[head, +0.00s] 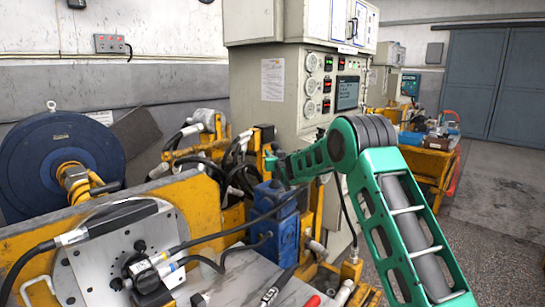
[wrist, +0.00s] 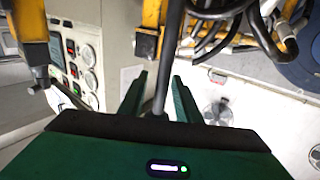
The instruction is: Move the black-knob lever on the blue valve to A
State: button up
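The blue valve (head: 287,232) stands right of the middle in the head view, beside the yellow frame. My green gripper (head: 274,164) is just above its top, at the end of my arm. In the wrist view, my gripper's two green fingers (wrist: 160,78) are apart. A thin dark rod (wrist: 171,42), which looks like the lever, runs between them towards the palm. A gap shows between the rod and the left finger; contact with the right finger is unclear. I cannot make out the black knob or the A mark in either view.
Yellow frames and black hoses (head: 240,165) crowd the space behind and left of the valve. A grey control cabinet (head: 290,90) with gauges stands behind. A metal plate with a hose-fitted block (head: 140,270) is at front left. Open floor (head: 500,200) lies right.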

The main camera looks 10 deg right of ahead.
jog(key=shift+w, duration=0.6)
grip_shut()
jog(key=shift+a, duration=0.1)
jog(key=s+a+n+t+y, duration=0.1)
jog(key=s+a+n+t, duration=0.1)
jog(key=s+a+n, duration=0.1)
jog(key=shift+s+a+f+n+t, duration=0.3)
jog(key=shift+a+n+t, duration=0.1)
jog(key=shift+a+n, duration=0.55)
